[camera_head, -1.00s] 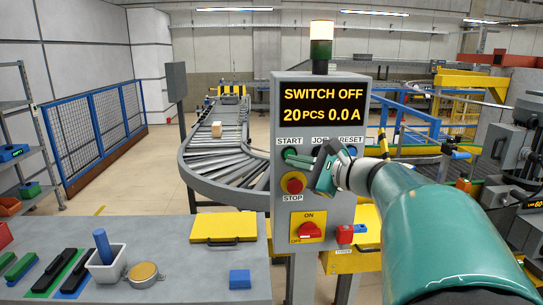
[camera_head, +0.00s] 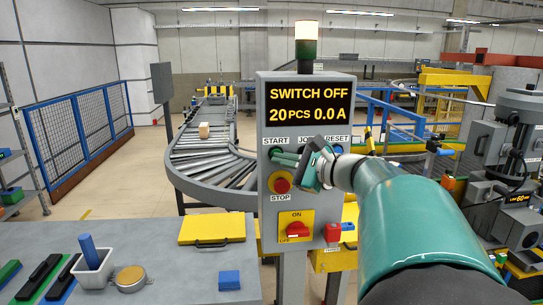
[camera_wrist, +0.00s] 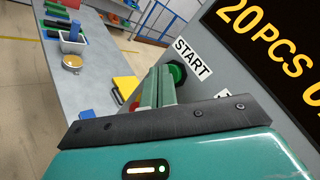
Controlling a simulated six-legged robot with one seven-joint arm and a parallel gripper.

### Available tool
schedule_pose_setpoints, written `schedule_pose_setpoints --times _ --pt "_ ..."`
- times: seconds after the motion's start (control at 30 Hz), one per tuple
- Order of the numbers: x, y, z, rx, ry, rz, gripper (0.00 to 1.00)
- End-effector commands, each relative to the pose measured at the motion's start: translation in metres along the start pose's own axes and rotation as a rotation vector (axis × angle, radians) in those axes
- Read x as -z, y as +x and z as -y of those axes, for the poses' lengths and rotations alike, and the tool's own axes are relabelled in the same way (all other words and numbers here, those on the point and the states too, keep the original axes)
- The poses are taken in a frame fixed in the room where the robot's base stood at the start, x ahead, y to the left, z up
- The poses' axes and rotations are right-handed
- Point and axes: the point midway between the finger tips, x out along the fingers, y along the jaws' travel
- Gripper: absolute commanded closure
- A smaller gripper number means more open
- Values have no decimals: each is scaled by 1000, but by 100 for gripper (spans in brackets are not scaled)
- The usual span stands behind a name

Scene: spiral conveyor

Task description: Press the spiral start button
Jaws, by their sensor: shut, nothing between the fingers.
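The green START button (camera_wrist: 176,74) is on the grey control panel (camera_head: 264,110), under its START label. In the head view my fingers largely cover it. My gripper (camera_wrist: 159,74) is shut and empty, its fingertips pointing at the panel close to the button; in the head view the gripper (camera_head: 277,158) reaches in from the right. I cannot tell whether the tips touch the button. The display (camera_head: 309,105) reads SWITCH OFF, 20 PCS, 0.0 A. Below START are the red STOP button (camera_head: 282,185) and a red ON/OFF rotary switch (camera_head: 297,230) on a yellow plate.
The roller conveyor (camera_head: 195,180) curves behind the panel, carrying a small box (camera_head: 204,130). Right of the panel are machines.

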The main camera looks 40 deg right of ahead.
Motion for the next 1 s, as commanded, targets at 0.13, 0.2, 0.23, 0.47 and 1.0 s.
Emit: schedule_pose_setpoints --times 0.13,0.2,0.23,0.47,1.0 --pt "1 1 1 0 0 0 100" --pt "2 2 1 0 0 0 100" --pt "2 2 1 0 0 0 100" --pt "3 3 2 0 0 -1 100" --pt "-5 -7 -5 1 0 1 100"
